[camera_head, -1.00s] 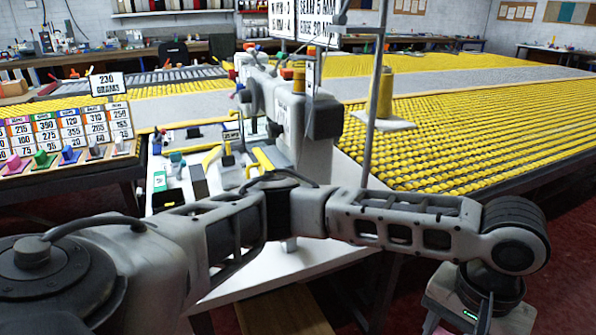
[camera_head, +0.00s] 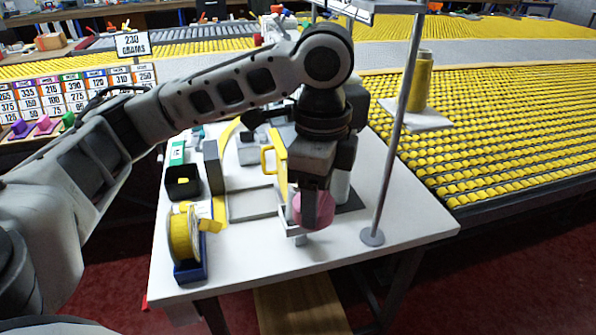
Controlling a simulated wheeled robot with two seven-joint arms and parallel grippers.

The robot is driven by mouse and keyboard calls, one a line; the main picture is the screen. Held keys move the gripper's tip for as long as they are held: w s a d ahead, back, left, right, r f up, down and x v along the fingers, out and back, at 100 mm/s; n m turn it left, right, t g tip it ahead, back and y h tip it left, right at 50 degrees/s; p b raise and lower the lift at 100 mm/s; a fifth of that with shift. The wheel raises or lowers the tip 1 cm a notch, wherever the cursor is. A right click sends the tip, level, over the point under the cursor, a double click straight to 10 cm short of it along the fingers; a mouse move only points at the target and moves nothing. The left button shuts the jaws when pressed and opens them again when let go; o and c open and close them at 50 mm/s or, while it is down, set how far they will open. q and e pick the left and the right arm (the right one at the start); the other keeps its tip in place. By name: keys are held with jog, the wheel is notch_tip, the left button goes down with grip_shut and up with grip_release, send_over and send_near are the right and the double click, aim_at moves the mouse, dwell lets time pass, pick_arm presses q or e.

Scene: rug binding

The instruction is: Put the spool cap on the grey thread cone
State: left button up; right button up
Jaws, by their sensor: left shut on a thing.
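My left gripper (camera_head: 318,208) hangs from the arm that reaches across from the left. It points down over the front part of the white table (camera_head: 335,260). It is shut on a rounded pink piece (camera_head: 299,210), partly covered by the fingers. I cannot tell for sure whether this is the spool cap. I cannot make out a grey thread cone; my arm and gripper cover much of the sewing machine area behind. A pale cylinder (camera_head: 342,188) stands just right of the gripper. My right gripper is not in view.
A thin metal pole (camera_head: 397,130) rises from the table right of the gripper. A yellow tape roll (camera_head: 181,240) in a blue holder (camera_head: 191,271) stands at the front left. The front table edge is clear.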

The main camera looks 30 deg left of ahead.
pick_arm(q)
jog(key=s+a+r+m+p, duration=0.2)
jog(key=s+a+r+m, duration=0.2)
jog(key=a+r+m, duration=0.55)
jog(key=m, duration=0.2)
send_near(292, 190)
jog(key=shift+w+d+f+n+b, duration=0.2)
jog(key=shift+w+d+n+b, duration=0.05)
jog(key=shift+w+d+b, duration=0.1)
jog(key=shift+w+f, duration=0.35)
jog(key=shift+f, duration=0.15)
jog(key=shift+w+a+f+p, duration=0.15)
jog(key=shift+f+p, duration=0.25)
jog(key=shift+f, duration=1.25)
jog(key=shift+f, duration=0.35)
jog(key=shift+f, duration=0.25)
jog(key=o, duration=1)
jog(key=shift+c, duration=0.2)
